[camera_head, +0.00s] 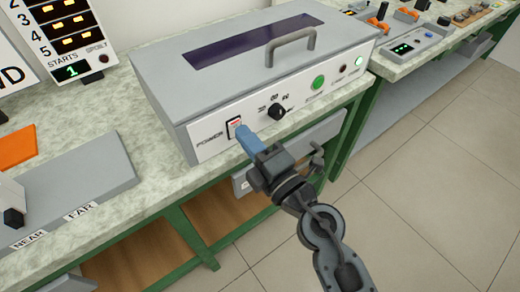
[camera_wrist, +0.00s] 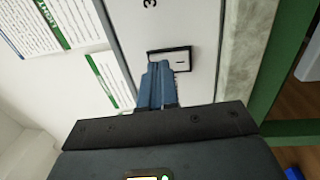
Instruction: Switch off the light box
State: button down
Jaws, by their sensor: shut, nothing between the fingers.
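The light box (camera_head: 182,95) is a grey case on the bench with a dark window in its lid and a handle. Its white front panel carries a rocker switch (camera_head: 234,127) with a dark frame beside the word POWER. The switch also shows in the wrist view (camera_wrist: 181,60). My gripper (camera_head: 246,139) has blue fingers, closed together and empty. The fingertips (camera_wrist: 158,70) are at the switch, overlapping its edge in the wrist view. I cannot tell whether they touch it. A black knob, a green button and a lit green lamp (camera_head: 359,61) are further right on the panel.
A grey panel marked NEAR and FAR (camera_head: 70,200) lies at the left, by an orange plate (camera_head: 16,145). A board with a lit STARTS display (camera_head: 70,45) stands behind. Another bench with control boxes (camera_head: 412,45) is at the right. The floor in front is clear.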

jog(key=shift+w+a, duration=0.2)
jog(key=shift+w, duration=0.1)
jog(key=shift+r, duration=0.1)
jog(key=p, duration=0.2)
jog(key=r+p, duration=0.1)
jog(key=p, duration=0.2)
jog(key=shift+w+a+r+g+p, duration=0.1)
jog(key=shift+w+a+g+p, duration=0.05)
jog(key=shift+w+g+p, duration=0.15)
jog(key=shift+f+b, duration=0.35)
jog(key=shift+b, duration=0.1)
jog(key=shift+r, duration=0.1)
